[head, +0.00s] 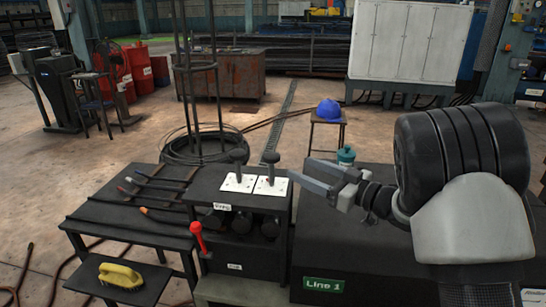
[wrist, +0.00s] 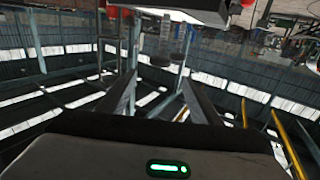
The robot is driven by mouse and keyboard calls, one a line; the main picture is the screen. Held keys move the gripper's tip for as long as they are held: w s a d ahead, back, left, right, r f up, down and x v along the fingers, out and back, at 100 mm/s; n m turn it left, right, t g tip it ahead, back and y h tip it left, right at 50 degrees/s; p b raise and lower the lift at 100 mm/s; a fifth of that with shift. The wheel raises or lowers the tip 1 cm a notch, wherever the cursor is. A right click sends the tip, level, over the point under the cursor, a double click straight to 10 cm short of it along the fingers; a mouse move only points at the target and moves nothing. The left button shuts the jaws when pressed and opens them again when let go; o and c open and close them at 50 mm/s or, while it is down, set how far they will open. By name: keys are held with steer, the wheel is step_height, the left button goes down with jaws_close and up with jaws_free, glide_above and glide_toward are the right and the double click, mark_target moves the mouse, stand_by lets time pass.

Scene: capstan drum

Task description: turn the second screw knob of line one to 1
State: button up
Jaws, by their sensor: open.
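Two black knobs on stems rise from white plates on top of a dark control box (head: 242,268): a left knob (head: 237,157) and a right knob (head: 270,158). The plates' markings are too small to read. A green "Line 1" sign (head: 323,285) is on the dark housing right of the box. My gripper (head: 300,168) is open and empty, just right of the right knob and apart from it in the picture, pointing left.
A red-handled lever (head: 198,238) stands at the box's left front. Tools lie on a black table (head: 92,212) to the left, and a yellow object (head: 121,275) lies on a lower shelf. A teal-capped bottle (head: 346,155) is behind my gripper. A blue helmet (head: 328,109) sits on a stool.

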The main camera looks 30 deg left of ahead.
mark_target(271, 154)
steer(key=x, duration=1.2)
steer(key=shift+w+a+b, duration=0.15)
steer(key=shift+a+b, duration=0.1)
steer(key=shift+b, duration=0.1)
steer(key=c, duration=1.1)
steer(key=shift+o, duration=0.2)
steer(key=shift+w+d+r+n+g+p, duration=0.1)
steer(key=shift+n+g+p, duration=0.3)
steer(key=shift+g, duration=0.2)
steer(key=shift+w+n+g+p, duration=0.1)
steer(key=shift+n+g+p, duration=0.2)
steer(key=shift+n+g, duration=0.25)
steer(key=shift+s+n+g+p, duration=0.15)
steer(key=shift+n+g, duration=0.2)
steer(key=shift+g, duration=0.35)
steer(key=shift+s+n+g+p, duration=0.15)
steer(key=shift+n+g, duration=0.15)
steer(key=shift+g, duration=0.35)
